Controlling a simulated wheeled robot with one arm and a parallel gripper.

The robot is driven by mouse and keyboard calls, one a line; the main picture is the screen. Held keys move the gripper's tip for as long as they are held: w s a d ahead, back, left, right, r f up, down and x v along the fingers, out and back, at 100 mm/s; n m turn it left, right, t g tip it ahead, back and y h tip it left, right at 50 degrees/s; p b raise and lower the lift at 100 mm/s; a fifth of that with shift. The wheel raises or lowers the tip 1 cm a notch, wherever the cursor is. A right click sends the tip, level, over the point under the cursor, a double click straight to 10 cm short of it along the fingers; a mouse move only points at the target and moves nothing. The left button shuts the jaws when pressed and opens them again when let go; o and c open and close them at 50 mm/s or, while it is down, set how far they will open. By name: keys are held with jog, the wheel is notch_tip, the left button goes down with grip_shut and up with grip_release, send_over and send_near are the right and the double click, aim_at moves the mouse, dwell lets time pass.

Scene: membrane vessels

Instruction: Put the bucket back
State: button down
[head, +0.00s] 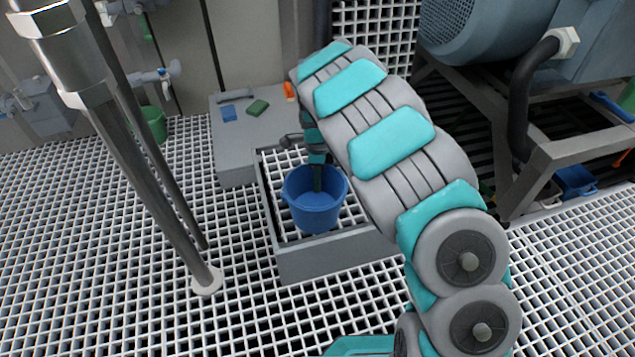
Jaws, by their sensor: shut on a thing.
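A blue bucket (314,210) is in the middle of the head view, upright, at a grey low-walled frame (322,258) on the grating floor. My gripper (317,180) is at the end of my grey and teal arm, pointing down into the bucket's mouth. It is shut on the bucket, though the fingertips are small and partly hidden by the bucket's wall. I cannot tell whether the bucket's bottom touches the grating inside the frame.
A grey plinth (235,165) behind the frame carries a blue sponge (230,114) and a green sponge (258,107). A metal pole (150,170) stands at left, with a green bucket (153,124) behind it. Blue-grey machinery (500,30) on a grey stand is at right.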

jog(key=c, duration=1.3)
grip_release()
jog(key=shift+f, duration=0.15)
notch_tip(320, 180, up, 12)
jog(key=w+p, duration=0.1)
jog(key=p, duration=0.1)
jog(key=shift+r, duration=0.2)
jog(key=s+d+r+n, duration=0.4)
jog(key=s+d+r, duration=0.15)
jog(key=s, duration=0.35)
jog(key=s+d+r+n, duration=0.3)
jog(key=s+d+r, duration=0.2)
jog(key=s+d, duration=0.25)
jog(key=s+d+f+n, duration=0.1)
jog(key=s+n, duration=1.1)
jog(key=s, duration=1.2)
jog(key=shift+d+f+g, duration=0.2)
jog(key=shift+f+g, duration=0.1)
jog(key=shift+g, duration=0.1)
